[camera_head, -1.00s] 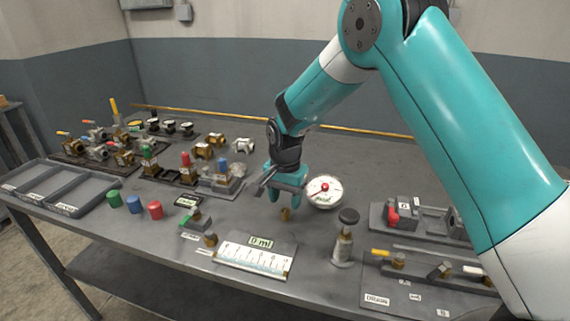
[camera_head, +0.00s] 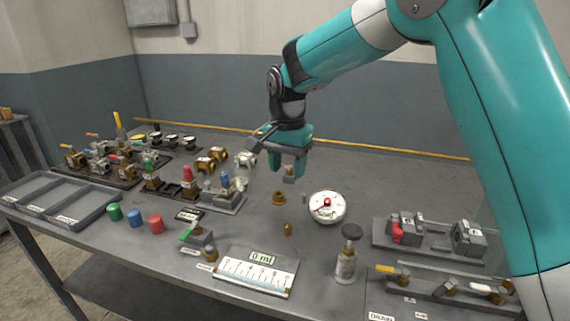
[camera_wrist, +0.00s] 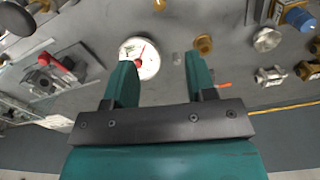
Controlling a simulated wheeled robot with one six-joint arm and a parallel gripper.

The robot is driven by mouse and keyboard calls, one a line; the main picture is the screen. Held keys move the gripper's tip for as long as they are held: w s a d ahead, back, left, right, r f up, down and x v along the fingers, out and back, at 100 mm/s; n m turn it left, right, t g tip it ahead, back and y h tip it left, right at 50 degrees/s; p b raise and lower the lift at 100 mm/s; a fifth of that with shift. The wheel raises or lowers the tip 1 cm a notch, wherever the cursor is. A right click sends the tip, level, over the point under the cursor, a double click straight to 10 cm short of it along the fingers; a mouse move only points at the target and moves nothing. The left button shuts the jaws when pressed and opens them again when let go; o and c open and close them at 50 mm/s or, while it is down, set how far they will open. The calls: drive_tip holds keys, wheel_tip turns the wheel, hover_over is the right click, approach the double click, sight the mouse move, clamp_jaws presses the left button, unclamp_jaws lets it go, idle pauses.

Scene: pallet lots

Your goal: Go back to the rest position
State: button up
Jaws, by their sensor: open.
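My gripper (camera_head: 288,165) is raised above the middle of the workbench, with its fingers pointing down. In the wrist view the two teal fingers of my gripper (camera_wrist: 158,78) are spread apart with nothing between them. A round white gauge (camera_head: 327,207) with a red centre lies on the bench, right of and below the gripper. The gauge also shows in the wrist view (camera_wrist: 148,66), beside the left finger. Small brass fittings (camera_head: 278,198) and (camera_head: 287,229) sit on the bench near the gauge.
Valves (camera_head: 190,181) and fittings crowd the bench's left side, beside a grey compartment tray (camera_head: 88,222). Green, blue and red caps (camera_head: 155,224) stand in front. A 0 ml scale plate (camera_head: 256,272), a black-knobbed cylinder (camera_head: 346,262) and a fixture (camera_head: 425,240) occupy the front and right.

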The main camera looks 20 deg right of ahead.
drive_tip(key=shift+s, duration=0.1)
drive_tip(key=s+a+r+n+y, duration=0.2)
drive_tip(key=s+n, duration=0.6)
drive_tip(key=s, duration=0.7)
drive_tip(key=s+a+r+n+y, duration=0.25)
drive_tip(key=s+n, duration=0.55)
drive_tip(key=s, duration=0.8)
drive_tip(key=m+h+p, duration=0.5)
drive_tip(key=m+p, duration=0.5)
drive_tip(key=m, duration=0.6)
hover_over(287, 225)
wheel_tip(287, 225, down, 4)
drive_tip(key=f, duration=0.1)
drive_tip(key=shift+y, duration=0.25)
wheel_tip(287, 225, down, 17)
drive_tip(key=p, duration=0.3)
drive_tip(key=c, duration=0.9)
